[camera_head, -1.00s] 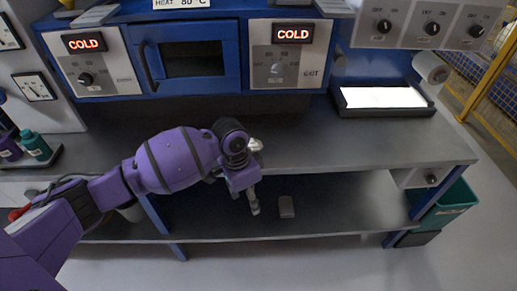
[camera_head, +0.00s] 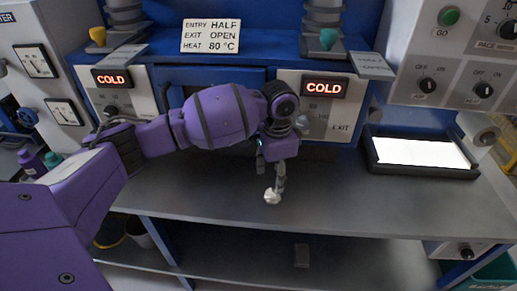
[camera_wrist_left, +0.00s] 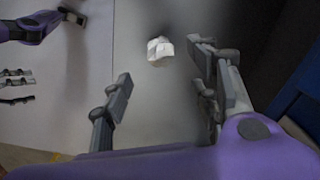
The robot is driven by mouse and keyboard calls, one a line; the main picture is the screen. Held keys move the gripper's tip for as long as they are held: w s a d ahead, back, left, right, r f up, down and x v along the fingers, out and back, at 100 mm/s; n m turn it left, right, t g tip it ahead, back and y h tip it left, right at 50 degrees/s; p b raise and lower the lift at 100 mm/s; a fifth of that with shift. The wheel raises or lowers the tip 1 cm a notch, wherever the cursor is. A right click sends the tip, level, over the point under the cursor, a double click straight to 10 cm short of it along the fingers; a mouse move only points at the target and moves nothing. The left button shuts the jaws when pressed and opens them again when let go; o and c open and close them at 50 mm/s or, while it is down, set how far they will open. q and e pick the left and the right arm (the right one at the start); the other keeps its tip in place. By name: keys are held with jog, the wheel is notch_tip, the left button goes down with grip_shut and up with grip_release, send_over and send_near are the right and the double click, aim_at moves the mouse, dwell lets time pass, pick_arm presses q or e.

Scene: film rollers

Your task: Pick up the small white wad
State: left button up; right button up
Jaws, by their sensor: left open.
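The small white wad (camera_head: 272,196) lies on the grey bench top near its front edge. It also shows in the left wrist view (camera_wrist_left: 160,50), pale and crumpled, beyond the fingertips and between their lines. My left gripper (camera_head: 278,180) points down right at the wad in the head view; whether it touches is hard to tell there. In the left wrist view my left gripper (camera_wrist_left: 160,72) is open, with a clear gap between its fingers and nothing held. Purple and grey arm parts at that view's upper left may be my right arm; its jaws are unclear.
A black-framed tray with a bright white panel (camera_head: 420,153) stands at the right of the bench. Blue machinery with a COLD display (camera_head: 324,88) rises behind. A small grey block (camera_head: 301,255) lies on the lower shelf. The bench between wad and tray is clear.

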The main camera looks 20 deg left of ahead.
aim_at(273, 193)
pick_arm(q)
jog(key=f, duration=0.7)
jog(key=shift+s+f, duration=0.25)
jog(key=c, duration=0.8)
